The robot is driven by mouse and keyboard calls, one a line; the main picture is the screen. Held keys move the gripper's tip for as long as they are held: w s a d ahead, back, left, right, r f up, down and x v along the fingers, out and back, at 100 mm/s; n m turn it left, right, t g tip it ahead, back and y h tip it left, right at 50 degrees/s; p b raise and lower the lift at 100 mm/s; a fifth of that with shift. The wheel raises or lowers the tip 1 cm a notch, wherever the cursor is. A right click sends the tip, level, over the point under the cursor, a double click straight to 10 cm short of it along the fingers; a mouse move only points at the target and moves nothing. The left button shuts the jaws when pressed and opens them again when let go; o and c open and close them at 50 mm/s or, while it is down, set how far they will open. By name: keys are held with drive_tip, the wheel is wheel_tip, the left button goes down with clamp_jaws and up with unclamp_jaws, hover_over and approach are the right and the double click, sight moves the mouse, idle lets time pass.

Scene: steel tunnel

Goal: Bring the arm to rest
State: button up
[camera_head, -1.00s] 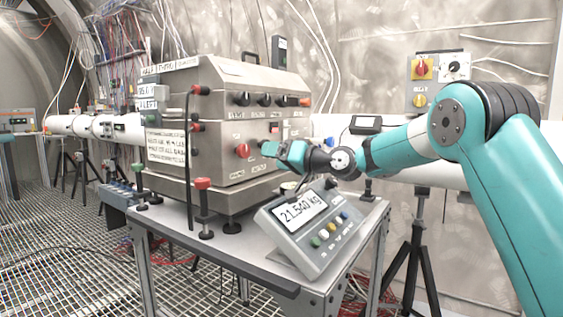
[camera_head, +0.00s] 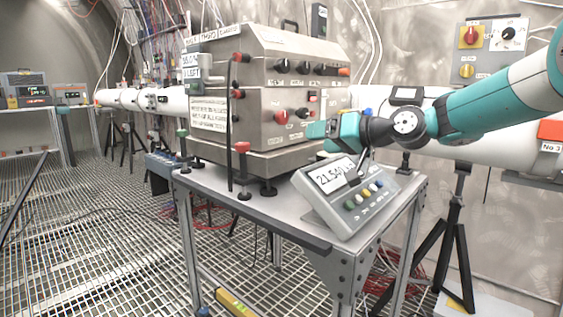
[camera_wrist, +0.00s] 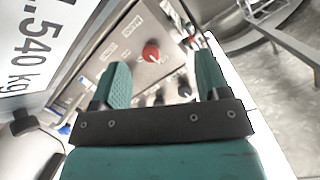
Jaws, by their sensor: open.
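My arm reaches in from the right in the head view, over the right end of the steel table (camera_head: 225,201). My gripper (camera_head: 325,138) is above the weighing display (camera_head: 352,193), in front of the right part of the steel control box (camera_head: 262,95). In the wrist view my gripper (camera_wrist: 160,62) is open, its two teal fingers well apart. I see nothing held between them. Beyond them is a panel with a red knob (camera_wrist: 151,52). Part of the display label (camera_wrist: 40,50), ending in "540 kg", fills the upper left there. Whether a finger touches the box is unclear.
A wall switch box (camera_head: 490,48) and a white beam pipe (camera_head: 490,145) are behind the arm. A black tripod (camera_head: 455,245) stands right of the table. A yellow spirit level (camera_head: 237,303) lies low in front. The grating floor (camera_head: 105,245) at left is mostly clear.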

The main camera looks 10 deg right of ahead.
drive_tip(key=s+a+f+n+g+h, duration=0.1)
drive_tip(key=s+a+f+g, duration=0.2)
drive_tip(key=s, duration=0.7)
drive_tip(key=s+a+f+n+g+h, duration=0.1)
drive_tip(key=s+a+f+g+h, duration=0.2)
drive_tip(key=s, duration=0.6)
drive_tip(key=s+d+f+n+g+h, duration=0.15)
drive_tip(key=s+f, duration=0.25)
drive_tip(key=s, duration=0.6)
drive_tip(key=s+d+f+n+g+h, duration=0.1)
drive_tip(key=s+d+f+g, duration=0.25)
drive_tip(key=s, duration=0.65)
wheel_tip(320, 180, up, 23)
drive_tip(key=p, duration=2.3)
drive_tip(key=shift+w+a+p, duration=0.2)
drive_tip(key=shift+a+p, duration=0.15)
drive_tip(key=shift+p, duration=0.05)
drive_tip(key=shift+m, duration=0.25)
drive_tip(key=shift+c, duration=0.4)
